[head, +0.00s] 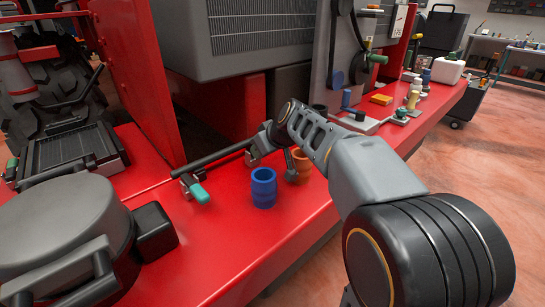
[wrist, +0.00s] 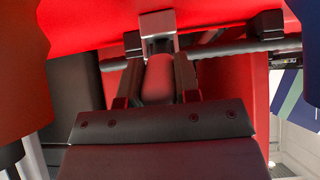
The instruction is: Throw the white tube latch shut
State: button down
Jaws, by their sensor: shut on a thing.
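The latch handle (wrist: 157,85) is a pale tube that looks pinkish in the red light. It hangs from a grey metal bracket (wrist: 158,24) on a black bar (wrist: 220,47). My gripper (wrist: 158,72) has one finger on each side of the handle and is shut on it. In the head view the black bar (head: 212,159) runs across the red deck to my gripper (head: 254,152). There the handle is mostly hidden by my gripper and wrist. I cannot tell from these frames how far the latch is turned.
A similar latch with a teal handle (head: 199,193) sits at the bar's left end. A blue ribbed cup (head: 263,188) and an orange one (head: 299,168) stand close to my wrist on the red deck (head: 225,240). Several small items line the deck at the back right.

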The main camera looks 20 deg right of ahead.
dwell(0.4)
jog(key=c, duration=0.8)
grip_release()
jog(key=shift+c, duration=0.2)
jog(key=p+v, duration=0.1)
jog(key=v, duration=1.2)
jog(key=shift+s+d+r+p, duration=0.15)
jog(key=shift+s+d+p, duration=0.1)
jog(key=shift+s+p, duration=0.1)
